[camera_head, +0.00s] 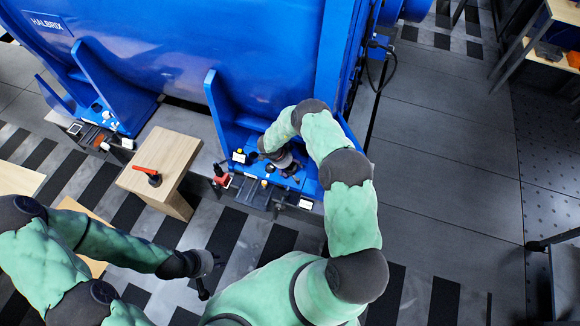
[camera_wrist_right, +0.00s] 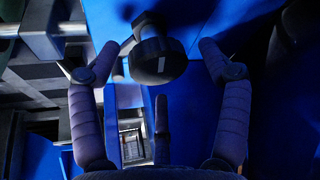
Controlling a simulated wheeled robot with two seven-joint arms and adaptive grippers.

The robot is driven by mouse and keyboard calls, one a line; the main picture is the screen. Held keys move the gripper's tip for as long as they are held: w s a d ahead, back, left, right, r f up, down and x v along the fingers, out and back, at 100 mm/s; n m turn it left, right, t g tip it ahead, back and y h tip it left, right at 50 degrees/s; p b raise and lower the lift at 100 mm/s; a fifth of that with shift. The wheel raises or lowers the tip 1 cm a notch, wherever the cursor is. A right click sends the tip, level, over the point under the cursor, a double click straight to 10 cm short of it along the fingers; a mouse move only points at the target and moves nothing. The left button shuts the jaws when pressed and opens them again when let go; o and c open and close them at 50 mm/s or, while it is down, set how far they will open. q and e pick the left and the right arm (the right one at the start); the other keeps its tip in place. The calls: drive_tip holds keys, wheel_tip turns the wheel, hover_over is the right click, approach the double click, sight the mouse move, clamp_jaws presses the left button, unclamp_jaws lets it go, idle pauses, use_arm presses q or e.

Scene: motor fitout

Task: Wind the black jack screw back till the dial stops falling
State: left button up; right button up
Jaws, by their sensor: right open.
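A black round knob with a pale mark, apparently the jack screw's head (camera_wrist_right: 158,60), shows in the right wrist view on a dark shaft. My right gripper (camera_wrist_right: 160,70) is open, one finger on each side of the knob, with visible gaps. In the head view my right gripper (camera_head: 280,158) is over the blue motor foot (camera_head: 235,125) and hides the screw there. My left gripper (camera_head: 203,288) hangs over the striped floor, away from the motor; its jaws are too small to read. I cannot make out a dial or its reading.
The blue motor (camera_head: 200,40) fills the back. A wooden stand (camera_head: 160,160) with an orange-handled tool (camera_head: 147,172) is left of the right arm. A red-and-black item (camera_head: 221,178) sits by the foot. The grey floor (camera_head: 450,190) at the right is clear.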

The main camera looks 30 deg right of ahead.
drive_tip(key=c, duration=1.1)
drive_tip(key=shift+o, duration=0.2)
drive_tip(key=shift+d, duration=0.1)
drive_tip(key=shift+w+r, duration=0.1)
drive_tip(key=shift+r, duration=0.05)
